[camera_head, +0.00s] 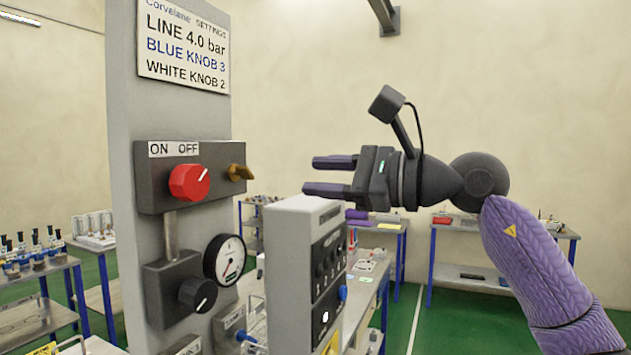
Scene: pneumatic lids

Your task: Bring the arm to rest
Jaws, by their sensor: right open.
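My right arm (540,260), in a purple sleeve, comes in from the right. My right gripper (312,176) is open and empty, with its two purple-grey fingers pointing left. It is in the air above the grey box with dials (292,255), and to the right of the panel with the red knob (188,182). The fingers appear apart from both. My left gripper is not in view.
The grey column bears a settings sign (183,45), a brass-coloured lever (238,173), a round gauge (225,259) and a black knob (198,294). Tables with parts stand behind, including one at the right (470,228). Green floor (440,325) shows between them.

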